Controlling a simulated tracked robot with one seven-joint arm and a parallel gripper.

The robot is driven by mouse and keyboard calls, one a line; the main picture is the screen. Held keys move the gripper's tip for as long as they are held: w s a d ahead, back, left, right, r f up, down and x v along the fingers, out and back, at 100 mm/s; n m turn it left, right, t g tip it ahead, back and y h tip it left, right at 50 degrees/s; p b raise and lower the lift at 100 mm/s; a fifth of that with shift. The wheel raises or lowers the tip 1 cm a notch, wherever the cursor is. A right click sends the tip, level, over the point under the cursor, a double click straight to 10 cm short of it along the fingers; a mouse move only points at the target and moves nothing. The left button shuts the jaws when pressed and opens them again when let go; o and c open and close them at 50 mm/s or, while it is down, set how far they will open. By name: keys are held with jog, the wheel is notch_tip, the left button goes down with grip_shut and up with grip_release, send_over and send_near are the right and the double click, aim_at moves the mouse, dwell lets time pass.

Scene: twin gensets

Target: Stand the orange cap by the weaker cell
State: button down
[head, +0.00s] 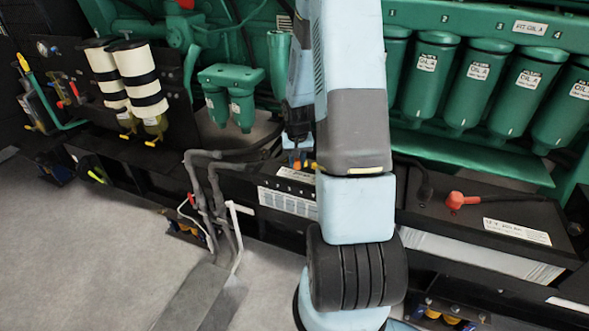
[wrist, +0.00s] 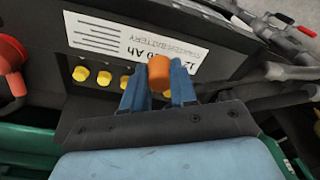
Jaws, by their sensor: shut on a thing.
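My gripper (wrist: 158,85) is shut on the orange cap (wrist: 158,72), a short cylinder between the two blue fingers in the wrist view. It is over the black battery (wrist: 110,60), whose top bears a white label and a row of yellow cell caps (wrist: 104,78). One yellow cap shows just beside the right finger. I cannot tell whether the orange cap touches the battery top. In the head view my gripper (head: 297,150) is small and partly hidden by my arm, above the battery with small numbers along its edge (head: 290,188). Nothing visible marks the weaker cell.
A second black battery (head: 515,220) with a red terminal boot (head: 460,200) is at right. Grey cables and pipes (head: 205,195) stand left of the first battery. Green filter canisters (head: 480,85) hang above. The grey floor (head: 90,240) at left front is clear.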

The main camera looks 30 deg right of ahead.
aim_at(296, 168)
jog(key=shift+w+d+f, duration=0.15)
jog(key=shift+w+f, duration=0.4)
jog(key=shift+f, duration=1.6)
jog(key=c, duration=0.9)
grip_release()
